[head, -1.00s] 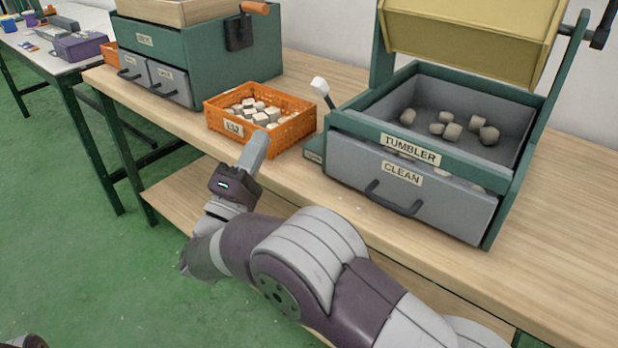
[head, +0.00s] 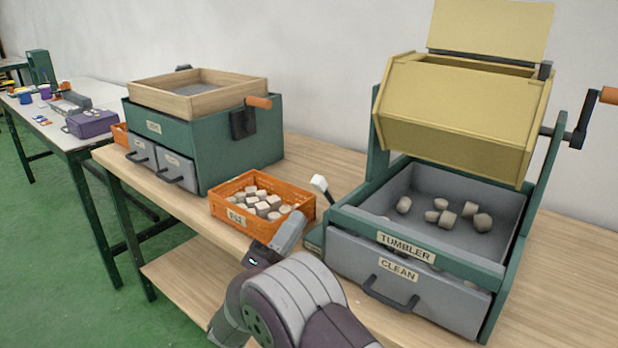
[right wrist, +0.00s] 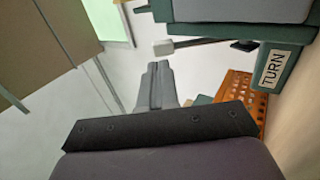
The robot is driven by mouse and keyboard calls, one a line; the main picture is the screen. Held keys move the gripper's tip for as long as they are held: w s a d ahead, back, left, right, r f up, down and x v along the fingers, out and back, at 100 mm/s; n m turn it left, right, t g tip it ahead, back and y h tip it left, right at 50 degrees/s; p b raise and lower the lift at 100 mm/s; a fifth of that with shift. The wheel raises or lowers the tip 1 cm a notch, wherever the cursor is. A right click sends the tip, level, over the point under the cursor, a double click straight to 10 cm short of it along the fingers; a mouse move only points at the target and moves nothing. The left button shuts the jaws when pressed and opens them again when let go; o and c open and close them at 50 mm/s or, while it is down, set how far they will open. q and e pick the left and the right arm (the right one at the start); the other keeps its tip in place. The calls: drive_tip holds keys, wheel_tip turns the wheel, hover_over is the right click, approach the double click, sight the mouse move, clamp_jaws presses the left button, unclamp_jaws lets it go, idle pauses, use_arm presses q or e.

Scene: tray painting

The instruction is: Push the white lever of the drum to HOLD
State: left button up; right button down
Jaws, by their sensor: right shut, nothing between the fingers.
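The yellow drum (head: 450,115) hangs in the green tumbler frame, its lid raised above an opening on top. The white-tipped lever (head: 319,183) stands at the frame's left side, on a dark stem leaning up and left. My right gripper (head: 290,226) is shut and empty, just in front of and below the lever, apart from it. In the right wrist view the shut fingers (right wrist: 157,82) point toward the lever's white head (right wrist: 163,48). A TURN label (right wrist: 271,69) shows on the green base there; a HOLD label cannot be made out. My left gripper is out of view.
An orange crate (head: 222,213) of pale pieces stands left of the lever, close to my right gripper. The tumbler's grey tray (head: 400,230) holds several pieces. A green sieve cabinet (head: 215,150) stands behind left. Bare bench (head: 575,260) lies right.

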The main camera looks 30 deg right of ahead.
sight(317, 187)
drive_tip(key=b+x, duration=0.1)
drive_tip(key=x, duration=0.3)
drive_tip(key=shift+d, duration=0.2)
drive_tip(key=shift+w+d+r, duration=0.2)
drive_tip(key=shift+d+r, duration=0.15)
drive_tip(key=shift+d, duration=0.05)
drive_tip(key=shift+r+p, duration=0.3)
drive_tip(key=shift+p, duration=0.2)
drive_tip(key=d+r+y+p, duration=0.1)
drive_tip(key=r+p, duration=0.1)
drive_tip(key=p, duration=0.3)
drive_tip(key=w+d+r+g+y+p, duration=0.1)
drive_tip(key=d+y+p, duration=0.1)
drive_tip(key=p, duration=0.4)
drive_tip(key=d+r+g+y+p, duration=0.1)
drive_tip(key=r+p, duration=0.1)
drive_tip(key=p, duration=0.4)
drive_tip(key=shift+w+d+r, duration=0.2)
drive_tip(key=shift+w+r, duration=0.15)
drive_tip(key=w+d+g+y+p, duration=0.3)
drive_tip(key=d+y+p, duration=0.4)
drive_tip(key=p, duration=1.4)
drive_tip(key=shift+w+d+f, duration=0.2)
drive_tip(key=shift+d+f, duration=0.1)
drive_tip(key=shift+d, duration=0.3)
